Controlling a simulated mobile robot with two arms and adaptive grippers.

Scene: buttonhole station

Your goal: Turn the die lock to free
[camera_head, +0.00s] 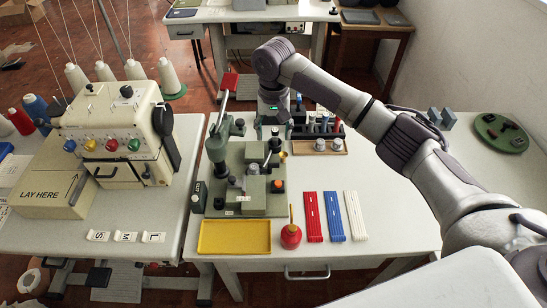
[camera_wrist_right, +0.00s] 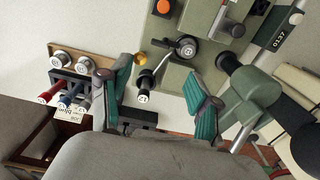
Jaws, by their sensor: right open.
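The olive-green buttonhole machine (camera_head: 243,185) stands on the white table. In the wrist view its green bed (camera_wrist_right: 215,28) fills the top. A round grey-and-black die fitting (camera_wrist_right: 187,47) sits on the bed, with a short lever and a dark, white-labelled knob (camera_wrist_right: 144,84) pointing toward the gripper. I cannot tell for certain which part is the die lock. My left gripper is out of view.
A rack of colour-handled tools (camera_head: 320,122) stands right of the gripper. A red lever pad (camera_head: 229,82) rises at the machine's back left. A yellow tray (camera_head: 234,250), a red oil can (camera_head: 291,235) and coloured strips (camera_head: 334,216) lie in front.

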